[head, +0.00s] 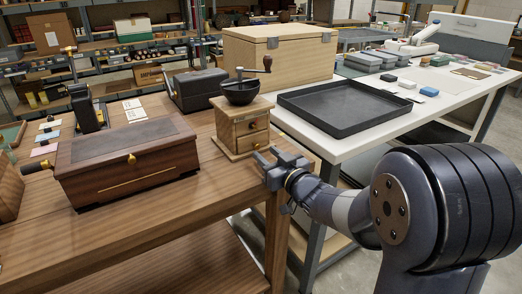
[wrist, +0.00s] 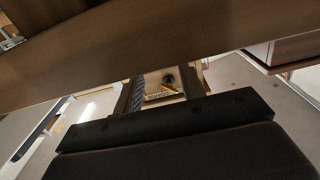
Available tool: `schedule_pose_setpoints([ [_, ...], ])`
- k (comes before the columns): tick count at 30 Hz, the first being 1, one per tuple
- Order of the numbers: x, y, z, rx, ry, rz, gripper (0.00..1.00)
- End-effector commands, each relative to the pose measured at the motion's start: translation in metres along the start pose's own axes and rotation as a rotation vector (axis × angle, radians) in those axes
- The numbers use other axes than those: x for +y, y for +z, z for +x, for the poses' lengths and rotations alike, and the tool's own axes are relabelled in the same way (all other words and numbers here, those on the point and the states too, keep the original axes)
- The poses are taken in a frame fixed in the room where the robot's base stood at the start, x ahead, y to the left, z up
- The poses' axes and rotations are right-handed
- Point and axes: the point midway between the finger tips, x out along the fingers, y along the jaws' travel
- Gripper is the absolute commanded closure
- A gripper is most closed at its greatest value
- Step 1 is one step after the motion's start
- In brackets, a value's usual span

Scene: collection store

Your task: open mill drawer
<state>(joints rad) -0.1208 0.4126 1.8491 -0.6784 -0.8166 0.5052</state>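The mill (head: 240,130) is a light wooden box with a dark bowl and a crank on top. It stands at the right end of the brown wooden table. My gripper (head: 279,166) is at the table's edge, just in front and to the right of the mill, apart from the knobs. In the wrist view its two fingers (wrist: 163,95) stand apart with nothing held between them. Part of the mill's front, with a dark round knob (wrist: 168,79), shows beyond them.
A dark wooden case (head: 125,165) with brass fittings stands left of the mill. A black tray (head: 345,128) lies on the white table at the right, by a large wooden chest (head: 280,65). A dark grey case (head: 198,92) stands behind the mill.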

Motion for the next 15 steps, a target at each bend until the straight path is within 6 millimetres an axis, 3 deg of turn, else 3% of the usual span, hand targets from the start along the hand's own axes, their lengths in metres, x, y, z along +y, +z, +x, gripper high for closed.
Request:
schedule_pose_setpoints([
  [6, 0.0, 0.001, 0.033, -0.001, 0.0, 0.0, 0.62],
  [15, 0.0, 0.0, 0.044, -0.001, 0.002, 0.001, 0.62],
])
